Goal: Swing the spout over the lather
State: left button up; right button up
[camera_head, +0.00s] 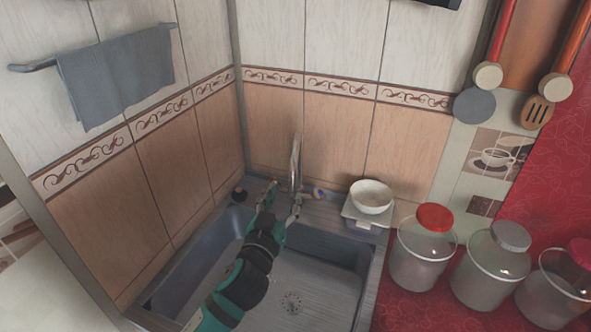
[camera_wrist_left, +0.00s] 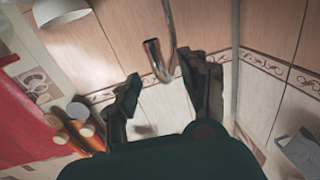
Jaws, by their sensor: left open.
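The chrome spout (camera_head: 296,160) rises upright at the back of the metal sink (camera_head: 322,268). My left gripper (camera_head: 281,204) is open just in front of the tap, low by its base. In the left wrist view, which is turned over, the bent end of the spout (camera_wrist_left: 156,60) shows between the two dark fingertips (camera_wrist_left: 165,72). I cannot tell whether either finger touches it. My left arm covers the middle of the sink, between the left basin (camera_head: 207,250) and the right basin. No lather can be made out. My right gripper is not in view.
A white bowl (camera_head: 371,196) sits on a pale container at the sink's back right corner. Several lidded jars, one with a red lid (camera_head: 435,217), stand on the red counter at right. A grey towel (camera_head: 117,78) hangs on the left wall. Tiled walls close in the corner.

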aim_at(296, 177)
pick_arm(q)
jog(key=p+x, duration=0.1)
jog(key=x, duration=0.9)
grip_shut()
dwell(0.4)
